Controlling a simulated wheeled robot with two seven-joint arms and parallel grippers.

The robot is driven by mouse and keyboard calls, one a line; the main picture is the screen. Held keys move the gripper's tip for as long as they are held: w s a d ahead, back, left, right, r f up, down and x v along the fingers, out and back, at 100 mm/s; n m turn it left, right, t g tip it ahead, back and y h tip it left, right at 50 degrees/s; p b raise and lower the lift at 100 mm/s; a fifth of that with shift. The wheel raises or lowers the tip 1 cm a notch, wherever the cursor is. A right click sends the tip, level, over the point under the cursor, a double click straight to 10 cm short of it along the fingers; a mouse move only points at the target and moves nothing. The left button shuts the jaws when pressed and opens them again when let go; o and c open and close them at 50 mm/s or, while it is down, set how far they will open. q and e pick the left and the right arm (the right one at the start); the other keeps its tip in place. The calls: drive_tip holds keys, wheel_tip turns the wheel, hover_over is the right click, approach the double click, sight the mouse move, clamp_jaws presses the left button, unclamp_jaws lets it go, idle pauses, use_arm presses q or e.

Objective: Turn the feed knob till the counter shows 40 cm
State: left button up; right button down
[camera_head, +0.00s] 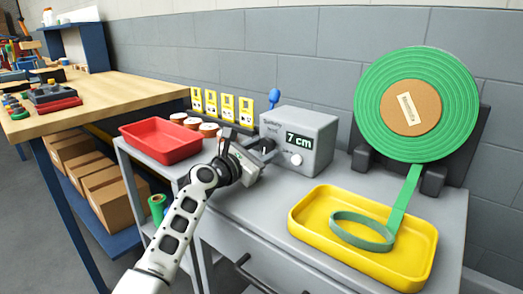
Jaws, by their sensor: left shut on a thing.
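The grey feeder box (312,135) stands on the grey bench against the wall. Its counter (299,140) reads 7 cm in green digits. My left gripper (265,147) is at the left part of the box's front face, shut on what appears to be the feed knob, which its fingers mostly hide. A small white round knob (296,159) shows uncovered below the counter. The large green coil (417,104) stands upright at the right, and a green strip (403,201) hangs from it into the yellow tray (310,232). My right gripper is not in view.
A red bin (162,139), several small round containers and yellow cards (228,106) are left of the box. A blue-tipped lever (273,97) rises behind it. A wooden workbench (110,95) stands at the left. Bare bench top lies between box and tray.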

use_arm(q)
drive_tip(key=shift+f+m, duration=0.1)
drive_tip(key=shift+m, duration=0.5)
drive_tip(key=o, duration=1)
